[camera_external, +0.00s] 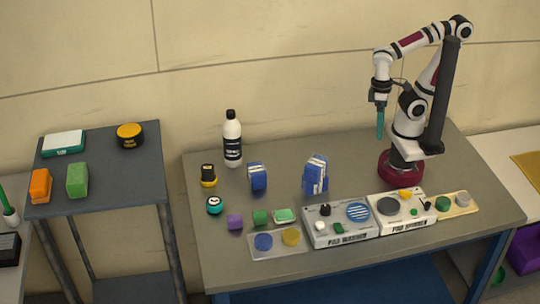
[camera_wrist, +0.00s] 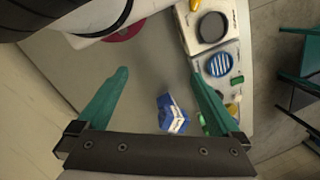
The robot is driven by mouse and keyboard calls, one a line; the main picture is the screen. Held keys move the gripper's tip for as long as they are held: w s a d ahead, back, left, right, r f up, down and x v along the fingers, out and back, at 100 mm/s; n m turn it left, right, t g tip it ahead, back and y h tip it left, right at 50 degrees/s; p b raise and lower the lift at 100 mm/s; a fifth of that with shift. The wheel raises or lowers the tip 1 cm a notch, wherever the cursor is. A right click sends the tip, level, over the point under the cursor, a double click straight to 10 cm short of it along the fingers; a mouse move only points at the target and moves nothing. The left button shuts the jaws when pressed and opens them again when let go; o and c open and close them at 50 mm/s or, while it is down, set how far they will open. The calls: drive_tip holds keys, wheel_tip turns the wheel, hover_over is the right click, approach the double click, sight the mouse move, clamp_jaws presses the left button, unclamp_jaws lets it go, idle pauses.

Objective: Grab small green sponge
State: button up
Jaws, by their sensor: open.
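A small green block (camera_external: 260,217), which looks like a small sponge, sits on the grey worktable between a purple block and a pale green piece (camera_external: 285,215). A larger green block (camera_external: 77,180) lies on the separate left shelf. My gripper (camera_external: 380,125) points down above the table's back right part, far from these green blocks. In the wrist view, my gripper (camera_wrist: 159,75) has its teal fingers spread wide with nothing between the tips. A blue and white packet (camera_wrist: 173,114) shows below, near the right finger. I cannot make out the small green block in the wrist view.
A white bottle (camera_external: 232,140), a blue packet (camera_external: 257,177) and a blue and white packet (camera_external: 316,175) stand on the table. The purple block (camera_external: 235,221) is beside the small green one. Pad washer (camera_external: 340,232) and pad spinner units line the front edge.

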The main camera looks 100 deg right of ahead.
drive_tip(key=c, duration=0.3)
drive_tip(key=shift+c, duration=0.2)
drive_tip(key=m+t+y, duration=0.5)
drive_tip(key=m+y, duration=0.6)
drive_tip(key=m, duration=0.5)
hover_over(260, 211)
drive_tip(key=s+d, duration=0.1)
wheel_tip(260, 211, down, 13)
drive_tip(key=shift+m, duration=0.5)
drive_tip(key=f, duration=0.7)
drive_tip(key=shift+d+f, duration=0.35)
drive_tip(key=shift+w+a+f+t, duration=0.2)
drive_tip(key=shift+w+a, duration=0.1)
drive_tip(key=shift+a, duration=0.35)
drive_tip(key=shift+w+a+f+t, duration=0.1)
drive_tip(key=shift+w+a+f, duration=0.15)
drive_tip(key=shift+a, duration=0.4)
